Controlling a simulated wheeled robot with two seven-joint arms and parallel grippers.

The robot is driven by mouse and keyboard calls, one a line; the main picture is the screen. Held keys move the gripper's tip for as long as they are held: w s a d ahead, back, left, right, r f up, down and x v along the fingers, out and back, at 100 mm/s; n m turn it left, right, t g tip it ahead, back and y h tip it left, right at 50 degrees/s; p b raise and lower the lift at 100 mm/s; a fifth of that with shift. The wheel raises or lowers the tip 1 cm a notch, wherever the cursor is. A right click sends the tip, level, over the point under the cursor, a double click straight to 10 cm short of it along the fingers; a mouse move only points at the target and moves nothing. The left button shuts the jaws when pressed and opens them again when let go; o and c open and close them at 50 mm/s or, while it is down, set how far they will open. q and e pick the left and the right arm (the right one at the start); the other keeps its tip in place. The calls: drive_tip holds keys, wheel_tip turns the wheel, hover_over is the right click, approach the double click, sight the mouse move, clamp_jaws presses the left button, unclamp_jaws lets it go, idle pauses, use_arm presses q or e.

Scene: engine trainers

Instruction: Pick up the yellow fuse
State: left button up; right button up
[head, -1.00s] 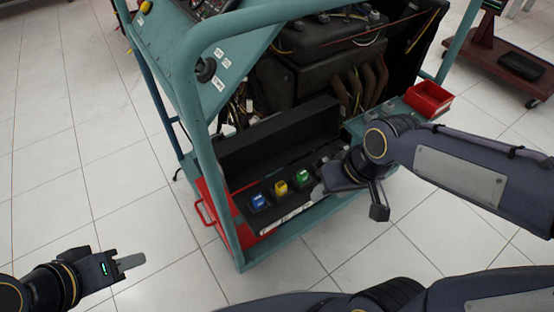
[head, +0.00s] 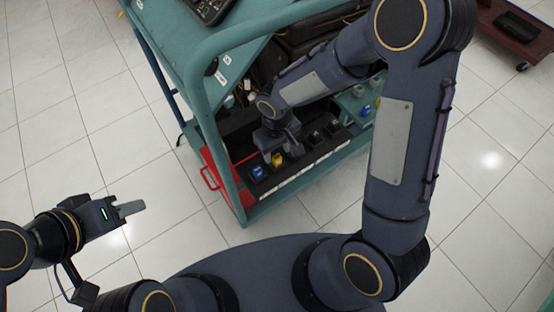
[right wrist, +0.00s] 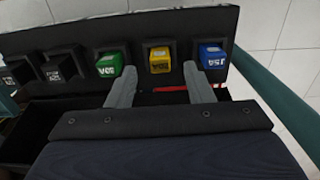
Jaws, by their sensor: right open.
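The yellow fuse (head: 278,159) sits in a black fuse box at the front of the engine trainer; the right wrist view also shows it (right wrist: 160,60). A blue fuse (right wrist: 211,62) and a green fuse (right wrist: 109,65) sit on either side of it. My right gripper (right wrist: 160,89) is open and empty, its fingertips spread just short of the fuse row with the yellow fuse between them in the picture. In the head view my right gripper (head: 274,147) hides the green fuse. My left gripper (head: 130,208) is over the floor at the left; its finger opening cannot be made out.
The trainer's teal frame (head: 205,110) has an upright post left of the fuses. A red box (head: 212,172) stands beside the fuse box. Dark sockets (right wrist: 60,65) continue the row. Blue parts (head: 366,110) lie on the trainer's right ledge. The tiled floor in front is clear.

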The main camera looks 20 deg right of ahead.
sight(277, 160)
wheel_tip(277, 160, down, 2)
drive_tip(key=shift+f, duration=0.25)
use_arm(q)
drive_tip(key=shift+f, duration=0.3)
use_arm(e)
clamp_jaws()
drive_tip(key=shift+r, duration=0.1)
